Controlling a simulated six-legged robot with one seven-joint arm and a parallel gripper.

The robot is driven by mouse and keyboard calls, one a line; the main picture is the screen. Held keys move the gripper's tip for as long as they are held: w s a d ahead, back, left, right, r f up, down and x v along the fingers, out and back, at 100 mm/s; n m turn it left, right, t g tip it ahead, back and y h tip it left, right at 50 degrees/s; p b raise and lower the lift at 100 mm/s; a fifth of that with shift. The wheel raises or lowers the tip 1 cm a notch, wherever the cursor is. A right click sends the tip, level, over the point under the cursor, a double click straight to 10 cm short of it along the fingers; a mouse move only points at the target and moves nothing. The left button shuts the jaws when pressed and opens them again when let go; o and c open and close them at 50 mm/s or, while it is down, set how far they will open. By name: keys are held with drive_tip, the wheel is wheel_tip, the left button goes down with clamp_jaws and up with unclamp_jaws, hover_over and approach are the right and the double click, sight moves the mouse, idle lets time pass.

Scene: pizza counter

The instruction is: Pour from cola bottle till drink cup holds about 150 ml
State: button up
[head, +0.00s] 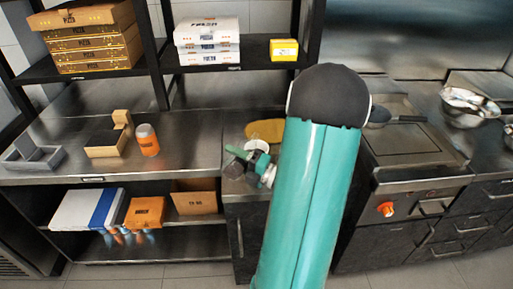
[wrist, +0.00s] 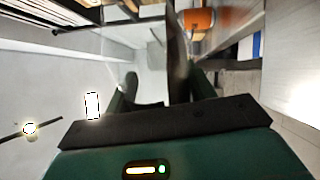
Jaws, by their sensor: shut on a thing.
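My gripper (wrist: 160,84) is shut on the cola bottle (wrist: 178,52), which runs away from the fingers in the wrist view. The bottle looks clear, with dark brown cola lying along its right side there, so it appears strongly tilted. In the head view my gripper (head: 241,158) is small, just left of my teal arm and over the counter. A small white round thing (head: 257,146) beside it may be the drink cup; my arm and gripper partly cover this spot. The cup's level and any falling stream cannot be made out.
A round tan board (head: 268,129) lies behind my gripper. Pizza boxes (head: 207,32) fill the shelf above. A griddle (head: 412,140) is at right.

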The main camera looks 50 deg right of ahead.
sight(239, 144)
drive_tip(key=shift+d+f+n, duration=0.35)
drive_tip(key=shift+f+n, duration=0.15)
drive_tip(key=shift+n, duration=0.6)
drive_tip(key=shift+w+n+y, duration=0.1)
drive_tip(key=shift+n+y, duration=0.2)
drive_tip(key=shift+a, duration=0.1)
drive_tip(key=shift+d+n, duration=0.2)
drive_tip(key=shift+n, duration=0.7)
drive_tip(key=r+n, duration=0.2)
drive_tip(key=r, duration=0.1)
drive_tip(key=shift+d+y, duration=0.3)
drive_tip(key=shift+d, duration=0.1)
drive_tip(key=shift+w+d+r+n+g, duration=0.15)
drive_tip(key=shift+d+n+g, duration=0.4)
drive_tip(key=shift+n, duration=0.65)
drive_tip(key=shift+d+n+y, duration=0.25)
drive_tip(key=shift+n+y, duration=0.05)
drive_tip(key=shift+n, duration=0.3)
drive_tip(key=n, duration=0.3)
drive_tip(key=shift+a+r+g, duration=0.1)
drive_tip(key=shift+g, duration=0.15)
drive_tip(key=n, duration=0.3)
drive_tip(key=shift+d+r+n, duration=0.2)
drive_tip(key=shift+r+n, duration=0.2)
drive_tip(key=shift+n, duration=0.5)
